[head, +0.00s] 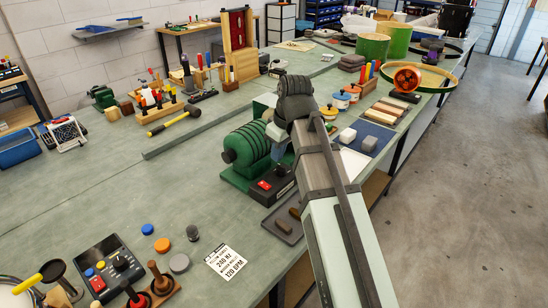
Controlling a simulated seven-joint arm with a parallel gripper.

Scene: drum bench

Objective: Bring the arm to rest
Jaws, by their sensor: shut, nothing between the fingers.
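My arm (340,230) reaches from the bottom right up over the bench (130,190). Its dark wrist end stands above and beside the green ribbed machine (245,155) with a red switch. My gripper (277,138) shows only in small part below the wrist, near that machine; it is shut and holds nothing. The wrist hides most of it, and I cannot tell whether it touches anything.
A yellow-handled mallet (175,121) lies by a rack of tools (157,105). A control box (108,268), coloured discs and a printed card (226,262) are at the front. The left middle of the bench is clear.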

